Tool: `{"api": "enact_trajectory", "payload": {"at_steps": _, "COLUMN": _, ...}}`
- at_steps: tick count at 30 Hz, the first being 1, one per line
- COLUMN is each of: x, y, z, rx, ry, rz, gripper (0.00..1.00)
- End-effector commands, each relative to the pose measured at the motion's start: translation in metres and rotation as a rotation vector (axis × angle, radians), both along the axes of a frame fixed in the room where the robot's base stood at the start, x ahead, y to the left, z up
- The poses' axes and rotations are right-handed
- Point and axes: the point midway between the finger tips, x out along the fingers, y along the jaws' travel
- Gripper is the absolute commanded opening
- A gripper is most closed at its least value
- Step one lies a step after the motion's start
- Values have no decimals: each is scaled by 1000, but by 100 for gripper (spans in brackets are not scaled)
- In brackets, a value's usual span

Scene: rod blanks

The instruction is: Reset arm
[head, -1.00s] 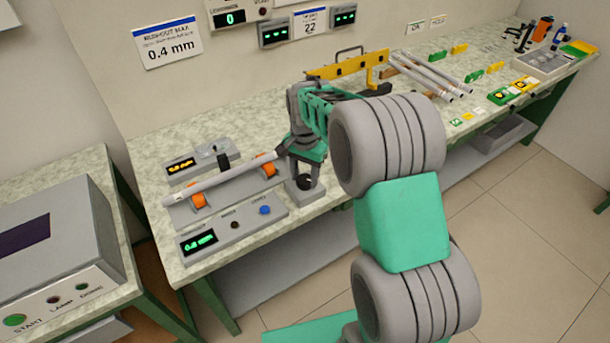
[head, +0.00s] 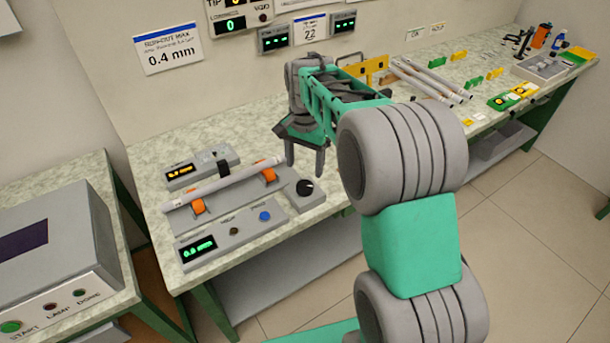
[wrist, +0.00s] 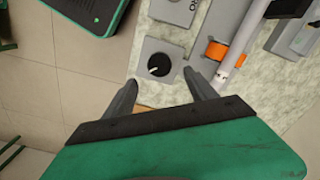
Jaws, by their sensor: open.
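My gripper (head: 306,160) is raised above the bench, just past the right end of the measuring fixture. In the wrist view its two fingers (wrist: 165,88) are spread apart with nothing between them. A grey rod (head: 225,183) lies across the fixture's orange rollers (head: 198,206), and its end also shows in the wrist view (wrist: 230,68). A black knob (head: 305,188) on a grey block sits below my gripper. The gripper is apart from both rod and knob.
The fixture's front panel (head: 225,238) has a green display and a blue button. Several more rods (head: 430,80) lie at the back right by a yellow rack (head: 372,66). A grey machine (head: 60,235) stands on a separate table at left. Wall displays hang behind.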

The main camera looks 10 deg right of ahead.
Motion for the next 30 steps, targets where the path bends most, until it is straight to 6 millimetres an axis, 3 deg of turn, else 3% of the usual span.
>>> {"api": "enact_trajectory", "payload": {"at_steps": 15, "x": 0, "y": 0, "z": 6, "rx": 0, "ry": 1, "rz": 1, "gripper": 66}}
{"api": "enact_trajectory", "payload": {"at_steps": 20, "x": 10, "y": 0, "z": 6, "rx": -5, "ry": -41, "rz": 223, "gripper": 66}}
{"api": "enact_trajectory", "payload": {"at_steps": 21, "x": 7, "y": 0, "z": -3, "rx": -7, "ry": -41, "rz": 304, "gripper": 66}}
{"api": "enact_trajectory", "payload": {"at_steps": 25, "x": -38, "y": 0, "z": -53, "rx": 8, "ry": 40, "rz": 505, "gripper": 66}}
{"api": "enact_trajectory", "payload": {"at_steps": 30, "x": -104, "y": 0, "z": -68, "rx": 21, "ry": 67, "rz": 675, "gripper": 66}}
